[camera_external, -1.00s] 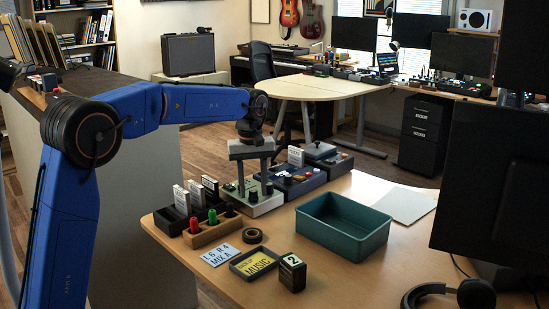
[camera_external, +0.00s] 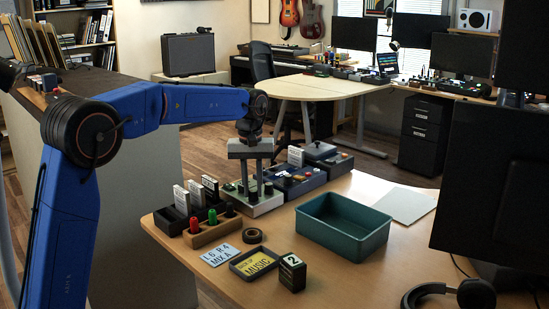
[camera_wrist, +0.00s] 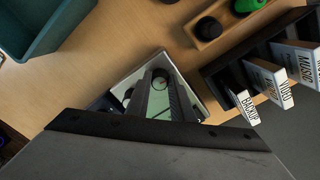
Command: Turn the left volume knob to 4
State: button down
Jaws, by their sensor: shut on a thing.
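The grey knob box (camera_external: 264,208) stands at the far left part of the wooden table. My gripper (camera_external: 252,193) points straight down over it, its two fingers close together on a dark knob, which looks like the left volume knob (camera_external: 253,197). Another dark knob (camera_external: 268,188) shows just right of the fingers. In the wrist view my gripper (camera_wrist: 160,82) reaches down onto the pale panel of the box (camera_wrist: 130,78). The fingers hide most of the held knob there, and its pointer and scale cannot be read.
A wooden block with red and green pegs (camera_external: 212,232) and a dark card rack (camera_external: 170,221) stand close on the left. A blue device (camera_external: 298,184) is close behind right. A teal bin (camera_external: 345,238), a card reading "L6 R4 MIX A" (camera_external: 221,255) and a tape roll (camera_external: 252,236) lie in front.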

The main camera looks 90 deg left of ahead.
aim_at(252, 190)
jog(key=m, duration=0.6)
jog(key=shift+m, duration=0.3)
jog(key=m, duration=0.5)
jog(key=shift+m, duration=0.3)
jog(key=c, duration=1.5)
grip_release()
jog(key=shift+c, duration=0.2)
jog(key=shift+r, duration=0.1)
notch_tip(252, 190, up, 17)
jog(key=shift+s+a, duration=0.15)
jog(key=shift+a, duration=0.1)
